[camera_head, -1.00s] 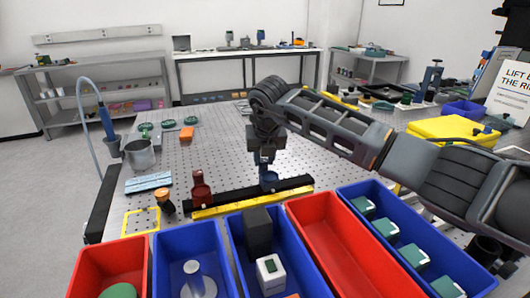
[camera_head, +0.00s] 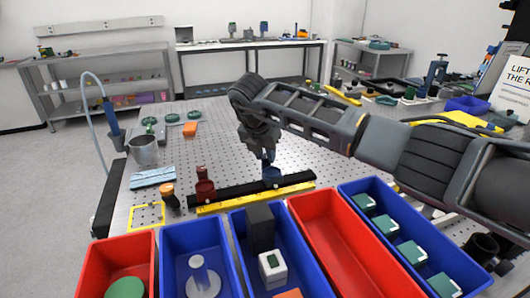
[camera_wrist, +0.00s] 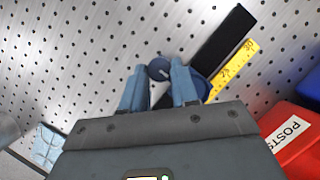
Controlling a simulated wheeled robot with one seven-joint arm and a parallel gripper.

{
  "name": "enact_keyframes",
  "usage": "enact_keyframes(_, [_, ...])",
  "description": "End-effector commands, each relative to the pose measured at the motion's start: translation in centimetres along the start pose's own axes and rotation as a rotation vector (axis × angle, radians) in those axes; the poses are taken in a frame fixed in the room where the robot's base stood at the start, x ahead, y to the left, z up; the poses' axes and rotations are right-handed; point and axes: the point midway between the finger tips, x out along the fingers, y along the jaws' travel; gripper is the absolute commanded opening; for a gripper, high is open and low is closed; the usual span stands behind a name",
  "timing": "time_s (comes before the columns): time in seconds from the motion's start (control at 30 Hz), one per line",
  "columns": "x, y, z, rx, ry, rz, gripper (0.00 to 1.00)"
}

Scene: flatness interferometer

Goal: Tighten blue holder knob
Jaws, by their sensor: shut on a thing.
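The blue holder (camera_head: 272,176) stands on the black rail (camera_head: 235,187) toward its right end. My gripper (camera_head: 268,158) is right at the holder, and its fingers hide part of it in the head view. In the wrist view my gripper (camera_wrist: 159,70) has its two blue-grey fingers on either side of a dark blue round knob (camera_wrist: 159,68), shut on it. Part of the blue holder (camera_wrist: 202,84) shows behind the right finger there. The contact itself is too small to see clearly.
A dark red holder (camera_head: 204,187) stands on the rail to the left. A yellow ruler (camera_head: 250,196) runs along the rail's front. Red and blue bins (camera_head: 325,205) line the near edge. A metal beaker (camera_head: 144,151) is at left; the perforated table (camera_head: 215,140) behind the rail is largely clear.

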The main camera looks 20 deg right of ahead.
Motion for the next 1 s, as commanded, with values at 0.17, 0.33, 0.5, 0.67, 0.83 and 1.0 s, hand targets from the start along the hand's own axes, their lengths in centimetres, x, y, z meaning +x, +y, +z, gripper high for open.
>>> enact_keyframes(0.17, [-0.06, 0.05, 0.07, 0.004, -0.002, 0.001, 0.00])
enact_keyframes(0.33, [-0.06, 0.05, 0.08, 0.003, -0.001, 0.001, 0.00])
enact_keyframes(0.5, [-0.05, 0.04, 0.06, 0.002, -0.001, 0.001, 0.41])
enact_keyframes(0.67, [-0.03, 0.03, 0.04, 0.002, 0.000, 0.000, 0.55])
enact_keyframes(0.83, [-0.02, 0.01, 0.02, 0.002, 0.000, 0.000, 0.55])
enact_keyframes(1.0, [-0.92, 0.03, 0.10, 0.002, -0.001, 0.000, 0.55])
